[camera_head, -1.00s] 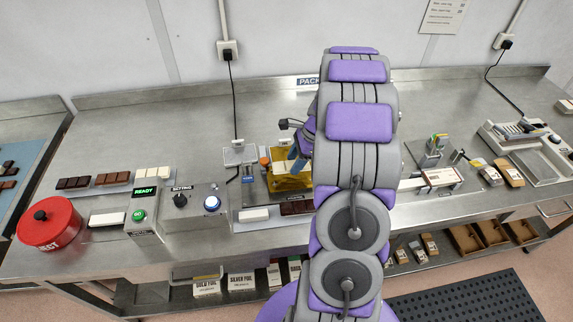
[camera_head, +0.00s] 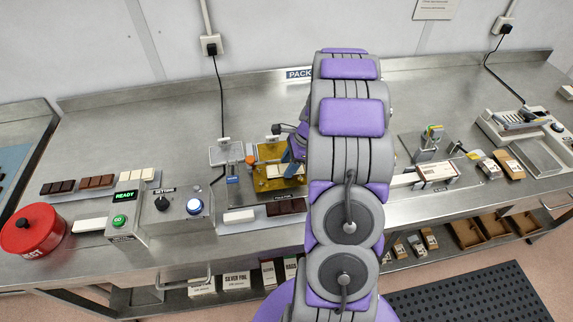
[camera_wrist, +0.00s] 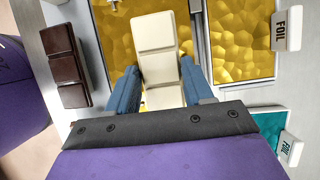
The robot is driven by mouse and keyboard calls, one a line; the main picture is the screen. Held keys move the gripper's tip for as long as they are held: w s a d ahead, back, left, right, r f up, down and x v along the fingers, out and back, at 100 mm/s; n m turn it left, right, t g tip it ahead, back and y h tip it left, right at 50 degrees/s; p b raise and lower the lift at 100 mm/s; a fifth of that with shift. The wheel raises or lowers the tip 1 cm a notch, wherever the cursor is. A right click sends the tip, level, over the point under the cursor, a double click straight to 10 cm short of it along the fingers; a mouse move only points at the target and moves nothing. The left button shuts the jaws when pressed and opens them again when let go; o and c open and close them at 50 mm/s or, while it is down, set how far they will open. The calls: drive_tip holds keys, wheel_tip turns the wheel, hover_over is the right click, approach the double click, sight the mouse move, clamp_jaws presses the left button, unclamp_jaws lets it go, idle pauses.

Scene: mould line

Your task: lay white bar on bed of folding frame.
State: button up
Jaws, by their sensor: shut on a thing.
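The white bar (camera_wrist: 156,35), cream and segmented, is between the blue fingers of my gripper (camera_wrist: 160,82), which is shut on its sides. In the wrist view the bar lies over a gold foil sheet (camera_wrist: 112,35) on the bed of the folding frame. Whether it touches the foil or hangs just above it, I cannot tell. In the head view the folding frame with its gold foil (camera_head: 264,183) is left of my arm, which hides part of it. My gripper (camera_head: 297,150) is over its right side there.
A dark brown bar (camera_wrist: 64,65) lies left of the frame in the wrist view. More gold foil (camera_wrist: 247,40) and teal foil (camera_wrist: 272,125) lie to the right. Another white bar (camera_head: 239,216), a control box (camera_head: 181,208) and a red pot (camera_head: 33,229) stand left on the bench.

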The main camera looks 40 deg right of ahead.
sight(277, 174)
drive_tip(key=a, duration=0.4)
drive_tip(key=shift+r, duration=0.1)
drive_tip(key=shift+a, duration=0.2)
drive_tip(key=shift+d, duration=1.15)
drive_tip(key=shift+a+r+p, duration=0.1)
drive_tip(key=shift+a+p, duration=0.25)
drive_tip(key=shift+a, duration=1.25)
drive_tip(key=shift+d, duration=0.9)
drive_tip(key=shift+a+p, duration=0.15)
drive_tip(key=shift+p, duration=0.2)
drive_tip(key=shift+d+f, duration=0.2)
drive_tip(key=shift+d, duration=0.55)
